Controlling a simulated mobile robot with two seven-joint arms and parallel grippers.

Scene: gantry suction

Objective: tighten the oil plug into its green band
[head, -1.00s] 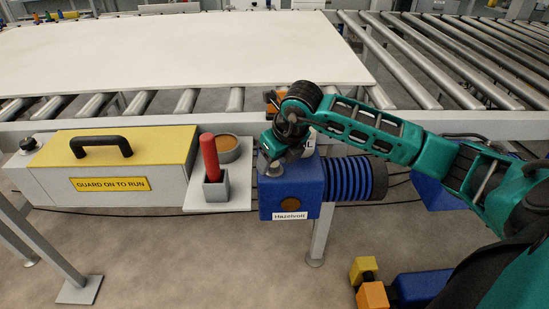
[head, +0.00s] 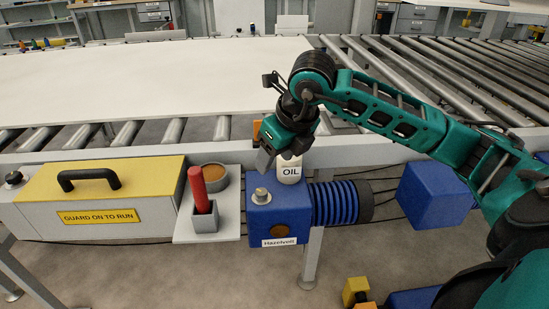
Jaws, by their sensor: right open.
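The oil plug (head: 261,196) is a small silver cap standing upright on top of the blue gearbox (head: 282,219) labelled "Hazelvolt". No green band can be made out around it at this size. My right gripper (head: 268,160) is open, above the plug and apart from it, its fingers pointing down to the left. A white bottle marked OIL (head: 290,170) stands behind the gearbox, partly hidden by my gripper. My left gripper is not in view.
A ribbed blue motor (head: 338,203) adjoins the gearbox on the right. To the left, a grey shelf (head: 187,236) carries a red-handled tool (head: 197,188) in a holder and a round brown-filled dish (head: 214,177). A yellow-topped guard (head: 125,176) stands farther left. Conveyor rollers lie behind.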

